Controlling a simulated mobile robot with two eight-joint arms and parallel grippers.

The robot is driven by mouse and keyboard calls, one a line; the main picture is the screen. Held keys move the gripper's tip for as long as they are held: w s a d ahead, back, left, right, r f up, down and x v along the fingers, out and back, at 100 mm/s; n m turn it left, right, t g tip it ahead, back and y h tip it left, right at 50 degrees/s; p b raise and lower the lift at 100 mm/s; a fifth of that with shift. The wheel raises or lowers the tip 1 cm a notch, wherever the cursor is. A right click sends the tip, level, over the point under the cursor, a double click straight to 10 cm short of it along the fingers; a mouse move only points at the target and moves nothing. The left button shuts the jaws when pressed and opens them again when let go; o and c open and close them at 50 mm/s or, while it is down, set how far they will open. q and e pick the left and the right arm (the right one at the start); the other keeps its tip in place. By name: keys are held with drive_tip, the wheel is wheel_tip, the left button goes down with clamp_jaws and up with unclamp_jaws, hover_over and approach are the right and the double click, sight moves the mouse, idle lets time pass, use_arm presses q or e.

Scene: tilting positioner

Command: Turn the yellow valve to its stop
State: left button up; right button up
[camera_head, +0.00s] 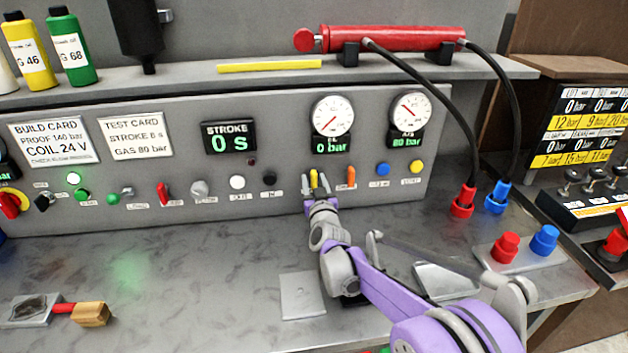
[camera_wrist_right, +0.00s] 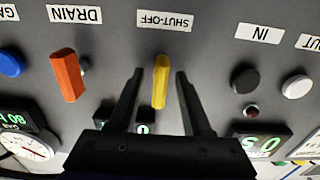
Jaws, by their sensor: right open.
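The yellow valve (camera_head: 314,180) is a small lever on the grey panel, below the left gauge. In the right wrist view the yellow valve (camera_wrist_right: 160,82) sits under a label reading SHUT-OFF, and its lever lies nearly in line with the picture's vertical. My right gripper (camera_head: 315,186) is at the panel, and in the wrist view its fingers (camera_wrist_right: 158,78) are open, one on each side of the lever, with gaps between. I cannot tell how deep the fingers reach around it. My left gripper is not in view.
An orange lever (camera_head: 350,177) labelled DRAIN (camera_wrist_right: 67,77) is beside the valve. A black button (camera_head: 269,178) and a white button (camera_head: 237,182) are on the other side. The left gauge (camera_head: 332,117) reads 0 bar. The bench (camera_head: 190,260) is mostly clear in front.

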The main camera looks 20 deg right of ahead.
drive_tip(key=shift+w, duration=0.2)
clamp_jaws()
